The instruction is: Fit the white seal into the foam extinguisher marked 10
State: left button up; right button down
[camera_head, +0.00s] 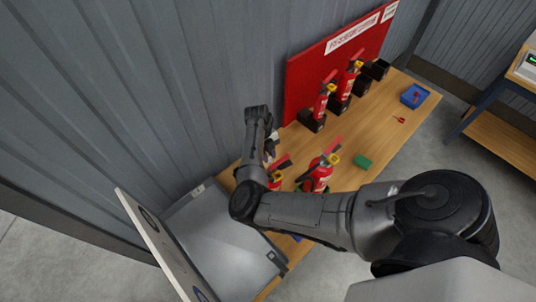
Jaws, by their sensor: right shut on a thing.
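My right arm comes in from the right, and its gripper (270,152) is at the far end, beside the wall and close above a red extinguisher (276,182). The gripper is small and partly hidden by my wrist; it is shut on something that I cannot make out. I cannot read the number 10 on any extinguisher. I cannot make out the white seal. My left gripper is not in view.
Two more extinguishers (323,97) (347,80) stand in black holders before a red board (309,78). A blue tray (414,96), a small red item (399,119) and a green block (362,161) lie on the bench. A grey open-lidded case (222,247) is at lower left.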

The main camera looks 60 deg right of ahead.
dwell(0.3)
jog(key=shift+f, duration=0.3)
jog(key=shift+f+b, duration=0.25)
jog(key=shift+b, duration=0.2)
dwell(0.8)
jog(key=shift+f, duration=0.15)
dwell(0.4)
jog(key=shift+f, duration=0.2)
jog(key=c, duration=0.9)
grip_release()
